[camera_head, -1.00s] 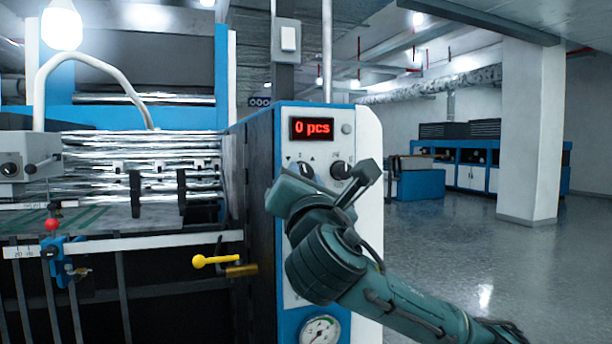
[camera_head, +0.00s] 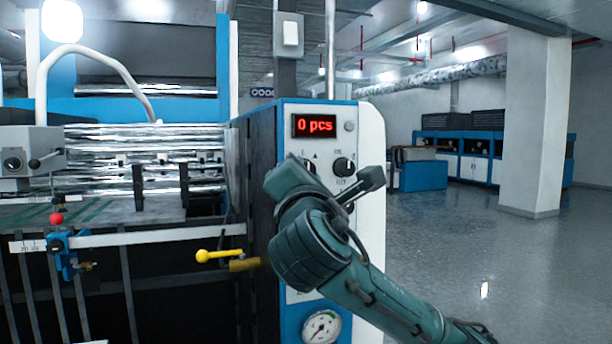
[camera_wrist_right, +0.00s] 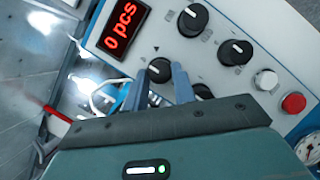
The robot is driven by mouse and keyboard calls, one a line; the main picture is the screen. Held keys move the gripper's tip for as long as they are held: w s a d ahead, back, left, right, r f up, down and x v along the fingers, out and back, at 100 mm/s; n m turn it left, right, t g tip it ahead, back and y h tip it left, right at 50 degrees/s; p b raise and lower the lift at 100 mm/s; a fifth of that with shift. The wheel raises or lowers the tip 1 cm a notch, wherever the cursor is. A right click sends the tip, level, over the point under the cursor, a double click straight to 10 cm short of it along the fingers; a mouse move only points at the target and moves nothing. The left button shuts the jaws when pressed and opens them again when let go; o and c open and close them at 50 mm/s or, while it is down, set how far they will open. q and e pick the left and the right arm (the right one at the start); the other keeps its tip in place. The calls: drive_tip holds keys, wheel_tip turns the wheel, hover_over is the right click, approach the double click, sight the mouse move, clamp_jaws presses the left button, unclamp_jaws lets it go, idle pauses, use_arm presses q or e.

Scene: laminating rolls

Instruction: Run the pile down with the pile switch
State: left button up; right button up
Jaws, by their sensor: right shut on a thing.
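The control panel (camera_head: 363,240) stands at the machine's right end, with a red display (camera_head: 314,126) reading "0 pcs". The pile switch (camera_head: 309,164), a black knob with arrow marks above it, is partly covered by my right wrist in the head view. In the right wrist view the pile switch (camera_wrist_right: 158,68) sits between the two fingers of my right gripper (camera_wrist_right: 160,80), which is shut on it. The exact finger contact is small and partly hidden. In the head view the right fingertips are hidden behind the wrist. My left gripper is not in view.
More black knobs (camera_wrist_right: 235,52), a white button (camera_wrist_right: 266,79) and a red button (camera_wrist_right: 294,102) sit close to the right gripper. A gauge (camera_head: 321,327) is lower on the panel. A yellow-handled lever (camera_head: 219,256) juts out left of it. The floor on the right is clear.

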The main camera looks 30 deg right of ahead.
drive_tip(key=o, duration=1)
use_arm(q)
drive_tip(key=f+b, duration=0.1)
drive_tip(key=b, duration=0.1)
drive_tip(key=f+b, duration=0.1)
drive_tip(key=b, duration=0.1)
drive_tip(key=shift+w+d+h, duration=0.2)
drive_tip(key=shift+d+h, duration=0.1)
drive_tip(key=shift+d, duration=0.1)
use_arm(e)
drive_tip(key=v, duration=1.3)
drive_tip(key=shift+s+f, duration=0.1)
drive_tip(key=shift+f, duration=0.05)
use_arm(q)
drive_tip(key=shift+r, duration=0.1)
